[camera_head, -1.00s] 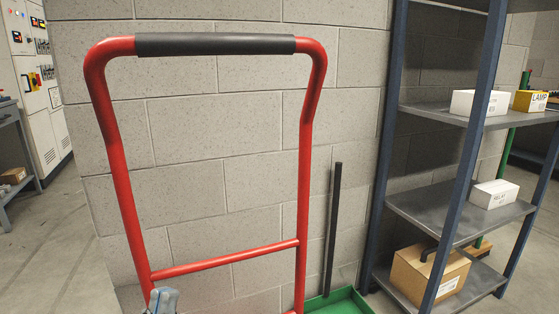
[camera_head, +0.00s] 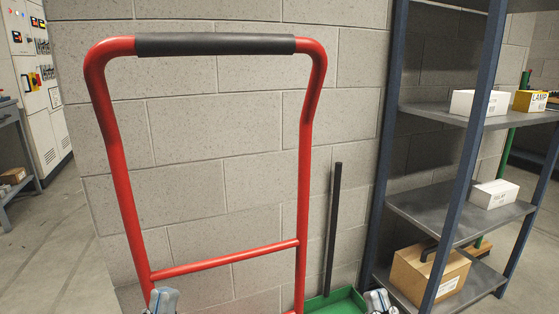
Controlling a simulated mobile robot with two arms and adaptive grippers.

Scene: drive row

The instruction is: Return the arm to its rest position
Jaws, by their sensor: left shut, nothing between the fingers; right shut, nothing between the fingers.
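My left gripper (camera_head: 163,300) shows at the bottom edge of the head view, in front of the lower left part of the red cart frame. It is shut and empty. My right gripper (camera_head: 379,300) shows at the bottom edge, in front of the right end of the green tray. It is shut and empty too. Only the upper parts of both show; the arms behind them are out of the picture.
A red cart handle (camera_head: 122,190) with a black grip (camera_head: 215,44) stands close ahead. A green tray (camera_head: 335,303) with a black post (camera_head: 332,230) is behind it. A blue shelf (camera_head: 465,150) with boxes is at the right. A block wall (camera_head: 230,130) closes the back.

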